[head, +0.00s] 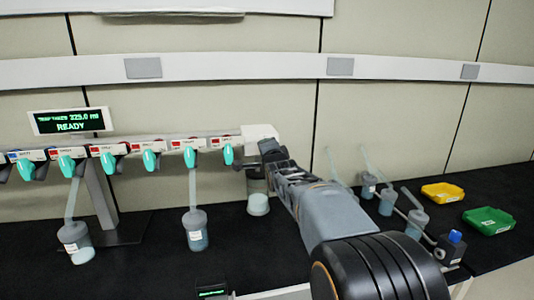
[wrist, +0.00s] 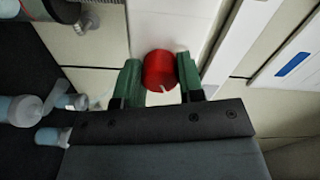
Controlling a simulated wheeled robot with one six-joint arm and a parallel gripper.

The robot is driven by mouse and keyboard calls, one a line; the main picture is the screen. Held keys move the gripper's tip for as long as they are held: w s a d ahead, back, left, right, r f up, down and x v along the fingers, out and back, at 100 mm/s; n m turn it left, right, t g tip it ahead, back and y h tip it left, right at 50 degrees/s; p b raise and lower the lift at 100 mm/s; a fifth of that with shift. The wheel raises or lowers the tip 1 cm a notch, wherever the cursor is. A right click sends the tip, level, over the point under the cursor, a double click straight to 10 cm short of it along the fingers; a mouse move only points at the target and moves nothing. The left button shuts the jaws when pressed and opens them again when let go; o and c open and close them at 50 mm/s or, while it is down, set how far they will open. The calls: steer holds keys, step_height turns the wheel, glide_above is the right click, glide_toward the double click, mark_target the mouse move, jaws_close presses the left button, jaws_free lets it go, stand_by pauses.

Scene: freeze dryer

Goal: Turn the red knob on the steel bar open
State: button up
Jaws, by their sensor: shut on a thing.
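The red knob (wrist: 160,71) shows in the wrist view as a round red part with a pale mark on its lower edge. It sits at the end of the steel bar (head: 200,138), whose pale end block shows in the head view. My gripper (wrist: 161,78) has its two green fingertips on either side of the knob, shut on it. In the head view my gripper (head: 268,150) is at the right end of the bar, and the knob is hidden behind it.
Several teal valves (head: 149,159) hang along the bar. A flask (head: 195,230) hangs at the middle and another flask (head: 75,242) at the left. A jar (head: 258,198) is just below my gripper.

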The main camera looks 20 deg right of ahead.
steer(key=m, duration=0.5)
steer(key=shift+m, duration=0.4)
stand_by(0.4)
steer(key=o, duration=0.9)
steer(key=shift+s, duration=0.1)
steer(key=s+a, duration=0.1)
steer(key=s, duration=0.3)
steer(key=s+b, duration=0.1)
steer(key=s, duration=0.4)
steer(key=s+a, duration=0.1)
steer(key=s, duration=0.3)
steer(key=shift+s+a+b, duration=0.15)
steer(key=shift+a+b, duration=0.15)
steer(key=shift+a, duration=0.05)
